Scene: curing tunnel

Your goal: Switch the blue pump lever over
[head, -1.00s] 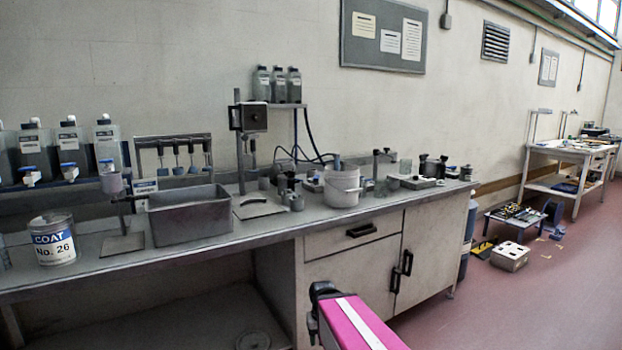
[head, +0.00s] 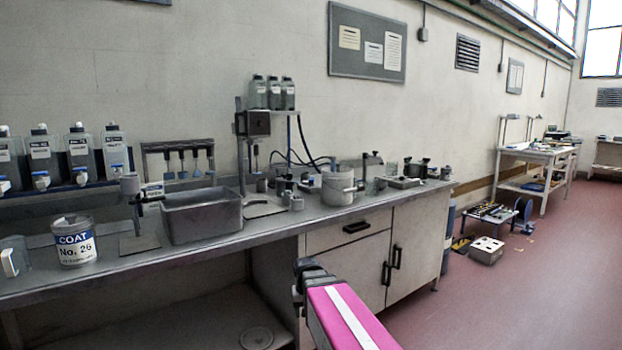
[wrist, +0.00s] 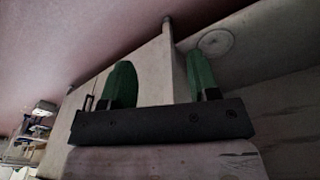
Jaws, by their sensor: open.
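I cannot make out a blue pump lever for certain in either view. Small blue-and-white taps (head: 81,175) sit on the row of bottles at the back left of the bench, but I cannot tell whether any is the pump lever. My gripper (wrist: 162,80) shows in the wrist view as two green fingers standing apart, with nothing between them. It is in front of the bench's lower part, away from the items on top. My pink arm link with a white stripe shows at the bottom of the head view.
The long grey bench (head: 245,238) carries a COAT can (head: 75,242), a grey metal bin (head: 203,218), a white bucket (head: 338,188) and a stand (head: 255,125). Free red floor (head: 540,270) lies right, with a white box (head: 486,251) and low table.

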